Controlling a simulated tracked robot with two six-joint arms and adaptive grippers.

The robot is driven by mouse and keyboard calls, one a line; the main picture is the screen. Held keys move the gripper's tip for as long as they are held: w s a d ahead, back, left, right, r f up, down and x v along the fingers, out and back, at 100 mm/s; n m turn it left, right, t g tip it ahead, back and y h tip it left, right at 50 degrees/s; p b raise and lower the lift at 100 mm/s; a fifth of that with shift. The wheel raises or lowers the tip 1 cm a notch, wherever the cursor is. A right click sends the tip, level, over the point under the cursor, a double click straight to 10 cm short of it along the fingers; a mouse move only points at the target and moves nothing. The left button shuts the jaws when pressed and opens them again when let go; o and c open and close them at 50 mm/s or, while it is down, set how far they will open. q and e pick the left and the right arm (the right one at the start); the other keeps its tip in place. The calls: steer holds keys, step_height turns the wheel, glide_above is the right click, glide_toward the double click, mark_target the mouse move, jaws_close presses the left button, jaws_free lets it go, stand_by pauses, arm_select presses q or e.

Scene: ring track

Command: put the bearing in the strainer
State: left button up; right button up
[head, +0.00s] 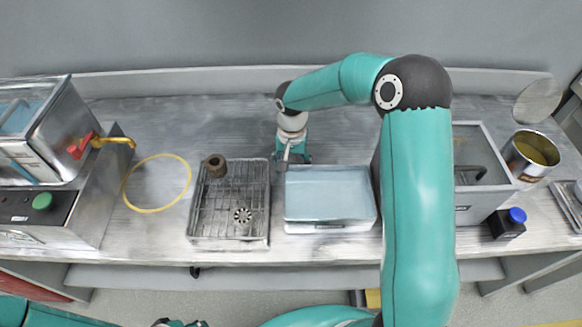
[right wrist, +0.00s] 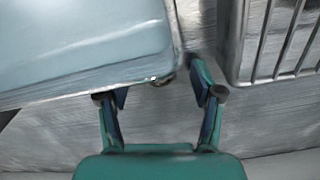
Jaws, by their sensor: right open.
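A small toothed or ball-ringed metal ring, which looks like the bearing (head: 243,215), lies on the wire rack tray (head: 205,228) left of centre in the head view. The rack's edge also shows at the right of the right wrist view (right wrist: 236,45). I cannot clearly identify the strainer. A grey open-topped box (head: 484,202) with a dark handle inside is partly hidden behind my right arm. My right gripper (head: 293,160) is open and empty, behind the gap between rack and blue-topped box; it shows in the wrist view (right wrist: 160,94). My left gripper (head: 180,323) is cut off at the bottom edge.
The blue-topped box (head: 330,195) stands right of the rack. A dark brown cylindrical part (head: 215,165) sits on the rack. A yellow ring (head: 127,190) lies left of it. A can (head: 520,170) and a blue-capped bottle (head: 508,226) stand at right. The back of the bench is fairly clear.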

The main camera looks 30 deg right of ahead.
steer(key=shift+c, duration=0.3)
jaws_close()
steer(key=shift+r, duration=0.1)
